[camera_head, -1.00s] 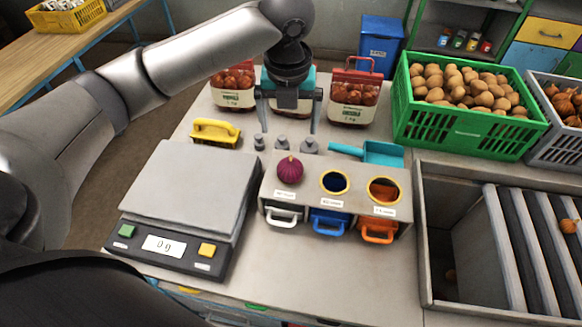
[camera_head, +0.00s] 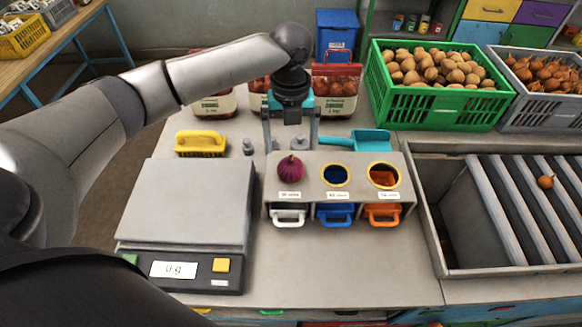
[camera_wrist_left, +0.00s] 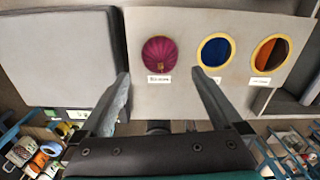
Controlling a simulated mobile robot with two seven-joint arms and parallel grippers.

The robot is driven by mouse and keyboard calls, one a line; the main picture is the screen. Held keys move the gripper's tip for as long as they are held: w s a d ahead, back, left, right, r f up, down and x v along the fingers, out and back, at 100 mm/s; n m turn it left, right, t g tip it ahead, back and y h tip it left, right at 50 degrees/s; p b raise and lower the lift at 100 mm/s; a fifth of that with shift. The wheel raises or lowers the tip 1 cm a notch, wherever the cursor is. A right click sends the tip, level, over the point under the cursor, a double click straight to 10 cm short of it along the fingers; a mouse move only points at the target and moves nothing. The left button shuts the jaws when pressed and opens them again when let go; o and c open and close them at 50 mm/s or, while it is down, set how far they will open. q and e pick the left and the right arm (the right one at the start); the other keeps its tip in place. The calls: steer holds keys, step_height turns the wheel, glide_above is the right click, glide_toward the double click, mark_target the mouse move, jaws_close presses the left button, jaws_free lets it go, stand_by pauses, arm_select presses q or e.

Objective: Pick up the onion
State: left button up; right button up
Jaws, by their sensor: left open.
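A purple onion (camera_head: 290,168) sits in the left opening of a grey sizing block (camera_head: 312,196). It also shows in the left wrist view (camera_wrist_left: 161,53). My left gripper (camera_head: 291,146) points down, with its fingers just behind the onion in the head view. In the left wrist view its two fingers (camera_wrist_left: 160,80) are spread wide, with the onion in line with the gap and beyond the tips. The fingers are empty and seem apart from the onion. A small brown onion (camera_head: 546,182) lies on the slatted grader at right. My right gripper is not in view.
A scale (camera_head: 187,205) stands left of the block, a yellow brush (camera_head: 201,143) behind it. A teal scoop (camera_head: 368,140), metal weights (camera_head: 248,147) and netted bags (camera_head: 337,90) stand behind. Green (camera_head: 438,105) and grey (camera_head: 548,107) crates are at back right. The front table is clear.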

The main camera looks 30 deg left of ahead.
mark_target(290, 159)
arm_select(q)
step_height(290, 159, down, 2)
steer(key=shift+f, duration=0.7)
step_height(290, 159, down, 4)
steer(key=shift+r, duration=0.2)
steer(key=shift+f, duration=0.55)
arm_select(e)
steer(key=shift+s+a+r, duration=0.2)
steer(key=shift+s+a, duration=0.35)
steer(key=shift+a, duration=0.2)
